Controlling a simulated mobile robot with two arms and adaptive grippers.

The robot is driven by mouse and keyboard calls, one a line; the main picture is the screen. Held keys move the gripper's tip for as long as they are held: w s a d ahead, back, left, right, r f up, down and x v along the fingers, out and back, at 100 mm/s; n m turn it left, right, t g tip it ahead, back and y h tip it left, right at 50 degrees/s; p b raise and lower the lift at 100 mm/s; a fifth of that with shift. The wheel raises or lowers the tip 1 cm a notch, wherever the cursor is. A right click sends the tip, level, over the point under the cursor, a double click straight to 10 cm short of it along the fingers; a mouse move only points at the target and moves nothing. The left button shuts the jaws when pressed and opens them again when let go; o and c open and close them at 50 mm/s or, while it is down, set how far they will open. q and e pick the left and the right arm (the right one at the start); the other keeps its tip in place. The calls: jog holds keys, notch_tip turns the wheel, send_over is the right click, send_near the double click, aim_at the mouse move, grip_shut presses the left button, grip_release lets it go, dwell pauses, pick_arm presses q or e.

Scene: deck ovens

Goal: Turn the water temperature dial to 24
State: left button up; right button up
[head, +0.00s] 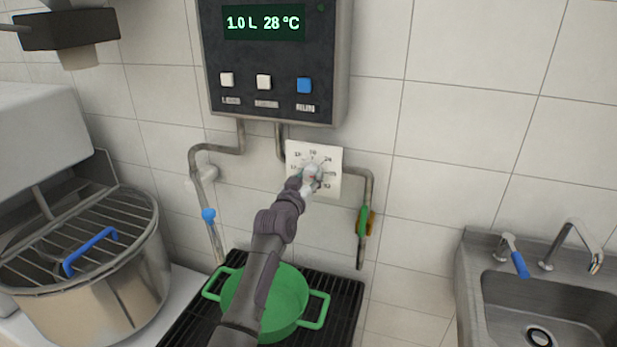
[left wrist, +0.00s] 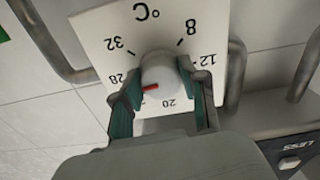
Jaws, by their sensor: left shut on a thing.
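The water temperature dial is a round white knob on a square white plate (head: 330,152) below the control box. The knob (left wrist: 158,68) shows in the left wrist view with a red mark, and the plate (left wrist: 98,32) appears there turned around. The red mark points left and slightly down, toward the 28 side; a finger hides the scale between 28 and 20, so I cannot tell the exact setting. My left gripper (head: 311,173) is shut on the knob, with one finger on each side in the left wrist view (left wrist: 162,92). My right gripper is not in view.
The control box display (head: 263,23) reads 1.0 L 28 °C. Pipes run beside the dial, with a green-handled valve (head: 363,220) at right and a blue one (head: 208,215) at left. A green pot (head: 290,290) stands below my arm. A sink (head: 490,290) is at right.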

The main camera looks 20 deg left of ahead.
pick_arm(q)
jog(key=n+p, duration=0.2)
jog(key=n, duration=0.2)
jog(key=shift+n, duration=0.3)
jog(key=shift+d+n+p, duration=0.1)
jog(key=shift+n+p, duration=0.3)
jog(key=shift+n, duration=1.2)
jog(key=o, duration=1.1)
jog(key=shift+o, duration=0.2)
